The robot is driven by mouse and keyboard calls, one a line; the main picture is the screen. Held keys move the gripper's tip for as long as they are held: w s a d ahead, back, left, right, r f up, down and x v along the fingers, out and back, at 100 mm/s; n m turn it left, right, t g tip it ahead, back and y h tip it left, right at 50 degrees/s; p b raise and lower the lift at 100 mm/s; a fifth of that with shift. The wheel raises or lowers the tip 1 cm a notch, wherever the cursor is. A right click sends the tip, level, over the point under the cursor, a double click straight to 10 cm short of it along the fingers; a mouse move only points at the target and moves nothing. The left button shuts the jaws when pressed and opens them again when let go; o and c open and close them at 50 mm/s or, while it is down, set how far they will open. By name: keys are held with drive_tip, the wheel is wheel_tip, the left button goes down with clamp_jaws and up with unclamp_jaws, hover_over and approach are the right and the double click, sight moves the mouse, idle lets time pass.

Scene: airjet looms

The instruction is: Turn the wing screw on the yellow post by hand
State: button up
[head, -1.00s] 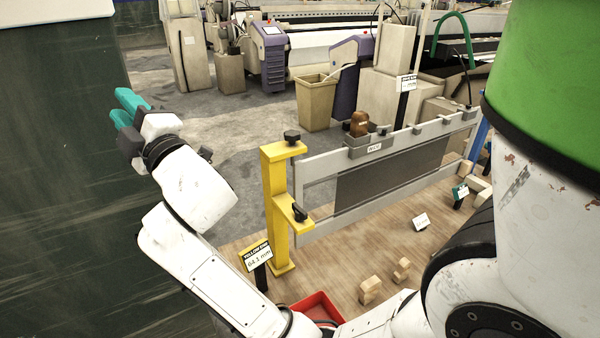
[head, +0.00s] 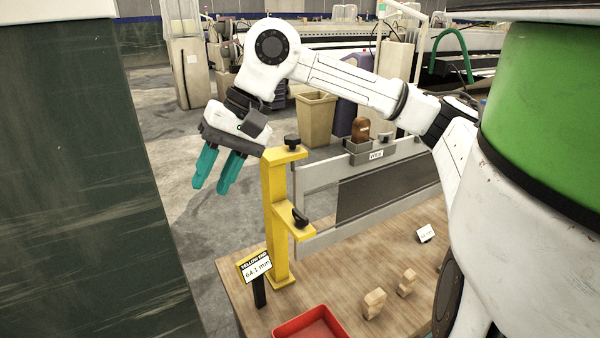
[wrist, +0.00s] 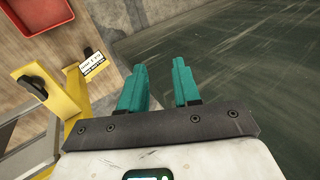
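The yellow post (head: 277,225) stands on the wooden table at the left end of a grey frame. One black wing screw (head: 292,141) sits on its top and another black wing screw (head: 300,217) sits on its lower bracket. My gripper (head: 222,190) points down to the left of the post, apart from it, with its teal fingers separated and nothing between them. In the wrist view my gripper (wrist: 160,75) also shows open and empty.
A sign reading 64.1 mm (head: 256,267) stands in front of the post. A red tray (head: 312,325) and wooden blocks (head: 375,302) lie on the table (head: 345,280). A dark green panel (head: 80,180) fills the left. The grey frame (head: 315,172) extends right.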

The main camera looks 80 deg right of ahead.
sight(300, 214)
drive_tip(key=s+d+f+g+h, duration=0.1)
drive_tip(key=s+d, duration=0.2)
drive_tip(key=s, duration=0.1)
drive_tip(key=s+d+f+g+h, duration=0.1)
drive_tip(key=s+d+g, duration=0.1)
drive_tip(key=s+d, duration=0.1)
drive_tip(key=s+d+f+g+h, duration=0.1)
drive_tip(key=s+d+f+g, duration=0.1)
drive_tip(key=s+d, duration=0.1)
drive_tip(key=shift+s+d+h+b, duration=0.15)
drive_tip(key=shift+s+d, duration=0.05)
drive_tip(key=shift+s, duration=0.25)
drive_tip(key=shift+s+d+h+b, duration=0.15)
drive_tip(key=shift+s, duration=0.3)
drive_tip(key=shift+s+f, duration=0.1)
drive_tip(key=shift+f, duration=0.1)
drive_tip(key=shift+f+b, duration=1.65)
drive_tip(key=shift+f, duration=2)
drive_tip(key=shift+f+b, duration=0.15)
drive_tip(key=shift+b, duration=0.2)
drive_tip(key=shift+c, duration=0.2)
clamp_jaws()
